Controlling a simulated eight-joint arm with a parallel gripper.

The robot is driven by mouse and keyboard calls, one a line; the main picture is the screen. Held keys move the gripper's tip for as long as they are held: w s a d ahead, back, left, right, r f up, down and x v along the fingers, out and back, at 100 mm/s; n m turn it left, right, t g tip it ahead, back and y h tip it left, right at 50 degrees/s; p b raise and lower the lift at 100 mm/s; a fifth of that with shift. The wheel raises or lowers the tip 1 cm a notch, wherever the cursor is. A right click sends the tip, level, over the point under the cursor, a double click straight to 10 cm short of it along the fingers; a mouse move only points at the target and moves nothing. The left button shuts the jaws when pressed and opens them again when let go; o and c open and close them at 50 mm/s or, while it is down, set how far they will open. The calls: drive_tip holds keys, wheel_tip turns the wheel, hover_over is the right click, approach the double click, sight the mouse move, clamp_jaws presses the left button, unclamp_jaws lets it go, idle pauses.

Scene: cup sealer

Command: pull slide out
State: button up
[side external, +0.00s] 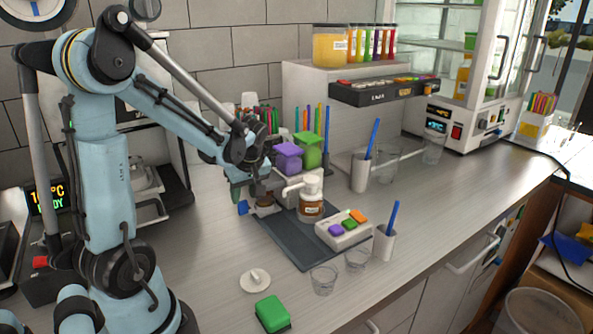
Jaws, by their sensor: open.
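A dark mat (285,247) bears a pump jar (311,198) and a tray of coloured blocks (343,229). Purple (288,157) and green containers (308,150) stand behind. Clear cups (323,280) stand in front.

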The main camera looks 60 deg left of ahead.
sight(243, 202)
drive_tip(key=shift+x, duration=2)
clamp_jaws()
